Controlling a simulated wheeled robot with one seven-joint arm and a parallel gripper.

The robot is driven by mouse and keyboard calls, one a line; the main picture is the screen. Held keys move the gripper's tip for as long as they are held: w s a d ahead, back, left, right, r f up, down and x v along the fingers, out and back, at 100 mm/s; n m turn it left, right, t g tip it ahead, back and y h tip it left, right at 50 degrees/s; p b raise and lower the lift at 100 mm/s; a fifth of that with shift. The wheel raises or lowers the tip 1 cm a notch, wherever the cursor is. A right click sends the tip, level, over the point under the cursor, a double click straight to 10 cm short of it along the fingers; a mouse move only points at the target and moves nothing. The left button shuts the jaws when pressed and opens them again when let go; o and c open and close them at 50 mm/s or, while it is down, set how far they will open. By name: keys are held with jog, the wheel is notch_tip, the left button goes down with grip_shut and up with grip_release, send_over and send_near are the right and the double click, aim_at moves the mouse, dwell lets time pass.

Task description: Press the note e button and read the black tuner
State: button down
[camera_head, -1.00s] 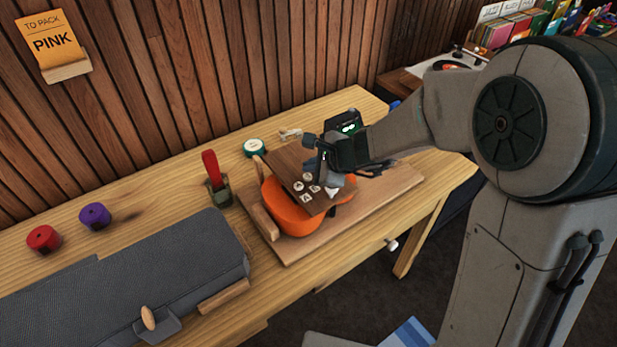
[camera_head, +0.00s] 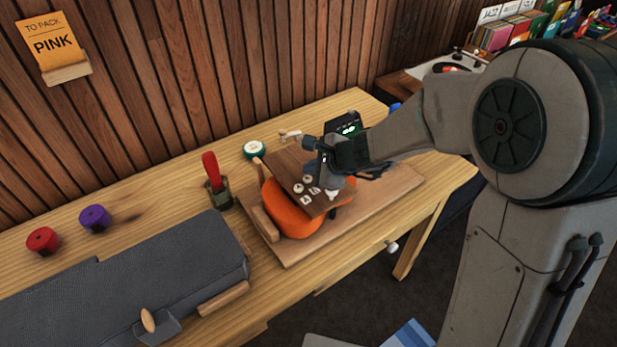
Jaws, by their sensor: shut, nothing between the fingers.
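The black tuner (camera_head: 344,122) stands at the back of the wooden board, with a lit green display too small to read. An orange ukulele body (camera_head: 290,212) with a dark brown panel (camera_head: 283,172) lies on the board. Several white buttons (camera_head: 305,199) sit on the panel; their letters are mostly too small to tell, and I cannot tell which is note e. My gripper (camera_head: 328,186) is shut and empty, pointing down over the right part of the panel close to the buttons. It hides part of that area, and I cannot tell whether it touches a button.
The wooden board (camera_head: 389,199) lies on the workbench (camera_head: 160,180). A red-handled tool in a holder (camera_head: 217,191), a green round tin (camera_head: 254,149), red (camera_head: 43,240) and purple (camera_head: 95,218) spools and a grey padded rest (camera_head: 130,285) stand to the left.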

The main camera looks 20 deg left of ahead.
jog(key=shift+f, duration=0.2)
dwell(0.6)
jog(key=shift+f+b, duration=0.25)
jog(key=shift+b, duration=0.35)
jog(key=shift+f+b, duration=0.55)
jog(key=shift+b, duration=0.1)
dwell(0.5)
jog(key=shift+r, duration=0.1)
jog(key=shift+r+p, duration=0.8)
jog(key=shift+r, duration=0.1)
jog(key=shift+r, duration=0.1)
notch_tip(320, 180, up, 5)
jog(key=p, duration=0.4)
dwell(0.4)
